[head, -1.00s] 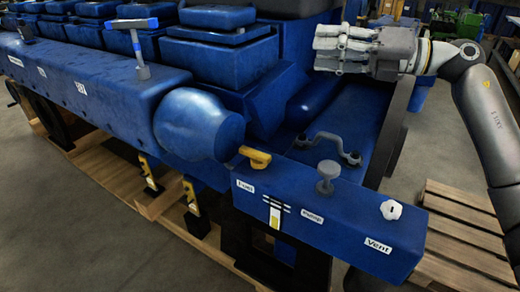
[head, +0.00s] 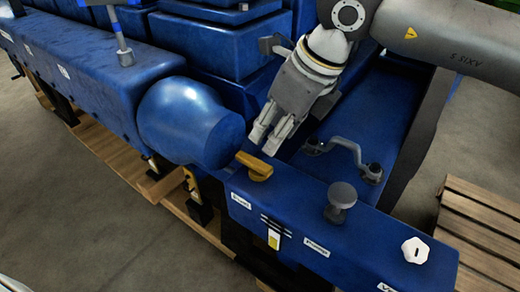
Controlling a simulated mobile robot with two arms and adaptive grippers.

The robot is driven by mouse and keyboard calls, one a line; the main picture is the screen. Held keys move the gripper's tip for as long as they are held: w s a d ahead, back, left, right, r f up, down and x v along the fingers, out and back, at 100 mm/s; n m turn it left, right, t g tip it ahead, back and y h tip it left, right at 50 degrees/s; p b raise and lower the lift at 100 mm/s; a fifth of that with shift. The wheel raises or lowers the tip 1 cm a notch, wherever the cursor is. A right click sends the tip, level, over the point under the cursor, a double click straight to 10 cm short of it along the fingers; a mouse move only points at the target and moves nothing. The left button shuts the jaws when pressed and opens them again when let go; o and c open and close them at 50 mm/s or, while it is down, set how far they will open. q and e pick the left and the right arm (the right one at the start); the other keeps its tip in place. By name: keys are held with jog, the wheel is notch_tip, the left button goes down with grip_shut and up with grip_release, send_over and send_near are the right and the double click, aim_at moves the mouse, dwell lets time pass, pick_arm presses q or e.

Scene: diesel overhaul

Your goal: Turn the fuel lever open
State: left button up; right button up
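The fuel lever (head: 255,166) is a yellow handle on top of the blue panel block (head: 300,208), at its left end above the label Fuel (head: 241,201). It points up and left in the picture, towards the rounded blue housing. My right gripper (head: 263,146) reaches down from the upper right. Its fingertips are just above and behind the lever in the picture, and a small gap shows between them and the lever. The two fingers are apart with nothing between them. My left gripper is not in view.
A grey knob (head: 341,199) and a white Vent knob (head: 415,250) stand on the same block, right of the lever. A grey bridge-shaped handle (head: 345,149) lies behind them. The rounded blue housing (head: 190,120) is close on the left. A wooden pallet (head: 485,215) is at the right.

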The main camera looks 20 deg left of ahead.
aim_at(255, 161)
jog(key=p+x, duration=0.1)
jog(key=x, duration=0.8)
jog(key=shift+a+f, duration=0.2)
jog(key=shift+f, duration=0.15)
jog(key=c, duration=0.6)
jog(key=shift+c, duration=0.2)
